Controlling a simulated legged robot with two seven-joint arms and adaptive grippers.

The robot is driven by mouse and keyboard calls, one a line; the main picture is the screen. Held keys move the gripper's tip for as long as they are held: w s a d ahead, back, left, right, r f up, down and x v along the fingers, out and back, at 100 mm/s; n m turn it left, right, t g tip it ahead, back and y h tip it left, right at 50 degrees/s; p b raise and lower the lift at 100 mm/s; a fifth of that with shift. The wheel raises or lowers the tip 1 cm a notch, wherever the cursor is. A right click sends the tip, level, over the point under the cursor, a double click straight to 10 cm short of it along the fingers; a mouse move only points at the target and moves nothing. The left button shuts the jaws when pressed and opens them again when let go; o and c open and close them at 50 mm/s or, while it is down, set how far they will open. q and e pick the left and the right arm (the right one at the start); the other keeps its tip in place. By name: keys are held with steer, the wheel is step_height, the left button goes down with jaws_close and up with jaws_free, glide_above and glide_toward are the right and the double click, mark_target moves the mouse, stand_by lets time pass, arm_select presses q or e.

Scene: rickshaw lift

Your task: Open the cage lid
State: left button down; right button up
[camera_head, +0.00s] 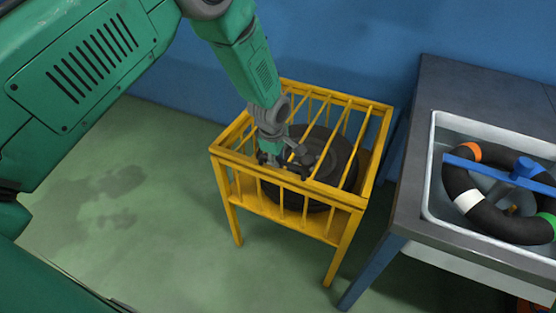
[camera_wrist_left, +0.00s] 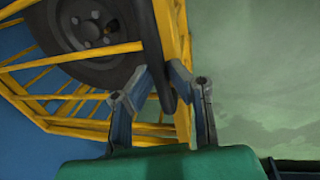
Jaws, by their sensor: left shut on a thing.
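A yellow barred cage (camera_head: 352,200) stands on legs in the middle of the head view, with a dark wheel (camera_head: 340,172) inside it. The cage lid (camera_head: 346,100) is a frame of yellow bars and lies flat across the top, looking closed. The exact contact is partly hidden. My right gripper is not in view.
A grey table (camera_head: 415,155) with a white sink (camera_head: 437,190) stands close to the cage's right. A dark ring with coloured bands (camera_head: 488,221) and a blue bar (camera_head: 490,171) lie in it. The blue wall (camera_head: 330,40) is behind. Green floor (camera_head: 130,220) is clear at left.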

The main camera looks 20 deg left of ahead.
arm_select(q)
steer(key=w+r+p, duration=0.3)
steer(key=w+r, duration=0.1)
steer(key=r, duration=0.5)
steer(key=w+r+p, duration=0.2)
steer(key=w+r, duration=0.3)
steer(key=r, duration=0.4)
steer(key=w+r+p, duration=0.3)
steer(key=w+r, duration=0.1)
steer(key=r, duration=0.5)
steer(key=shift+w+p, duration=0.3)
steer(key=shift+p, duration=0.05)
